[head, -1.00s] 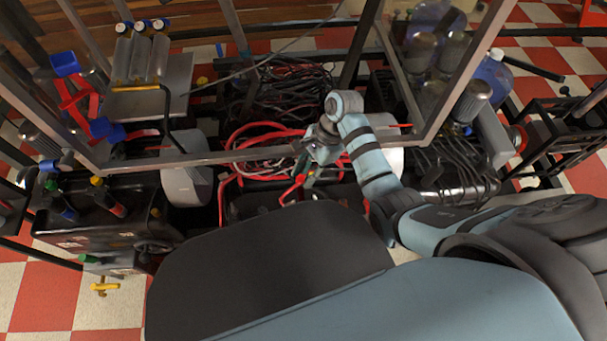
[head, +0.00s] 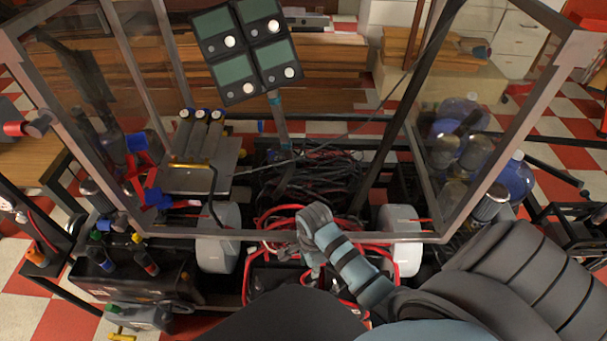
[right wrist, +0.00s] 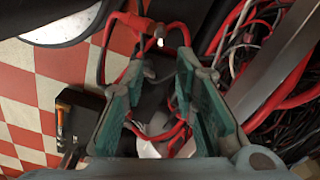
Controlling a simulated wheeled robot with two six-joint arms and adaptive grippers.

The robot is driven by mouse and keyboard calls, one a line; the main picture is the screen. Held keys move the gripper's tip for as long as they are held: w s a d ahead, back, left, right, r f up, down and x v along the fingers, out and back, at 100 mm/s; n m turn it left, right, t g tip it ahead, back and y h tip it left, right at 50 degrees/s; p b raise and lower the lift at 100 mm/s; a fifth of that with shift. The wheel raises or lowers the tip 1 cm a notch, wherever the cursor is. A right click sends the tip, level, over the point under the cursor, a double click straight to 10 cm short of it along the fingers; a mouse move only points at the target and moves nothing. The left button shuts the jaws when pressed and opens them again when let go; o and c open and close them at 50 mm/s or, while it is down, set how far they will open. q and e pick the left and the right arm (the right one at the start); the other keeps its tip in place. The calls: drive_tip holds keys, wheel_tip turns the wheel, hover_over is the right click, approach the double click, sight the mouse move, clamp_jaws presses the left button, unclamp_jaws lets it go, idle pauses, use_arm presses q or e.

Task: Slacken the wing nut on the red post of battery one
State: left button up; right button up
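My right gripper (head: 314,266) hangs over the black battery area at the middle of the frame, just below the grey crossbar; its fingers barely show in the head view. In the right wrist view the two teal fingers (right wrist: 155,105) stand wide apart. Red cables and a grey fitting lie between and beyond them, with nothing clearly gripped. A red cable lug (right wrist: 140,22) with a small bright metal piece (right wrist: 160,42) lies beyond the fingertips. A black battery (head: 262,282) shows partly left of the gripper. I cannot pick out battery one's red post or its wing nut for certain. My left gripper is out of view.
Red cables (head: 280,222) and a black cable heap (head: 310,180) crowd the middle. A four-screen panel (head: 245,48) stands behind.

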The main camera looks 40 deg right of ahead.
sight(310, 285)
wheel_tip(310, 285, down, 13)
drive_tip(key=b, duration=0.6)
drive_tip(key=shift+a, duration=0.15)
drive_tip(key=shift+c, duration=0.6)
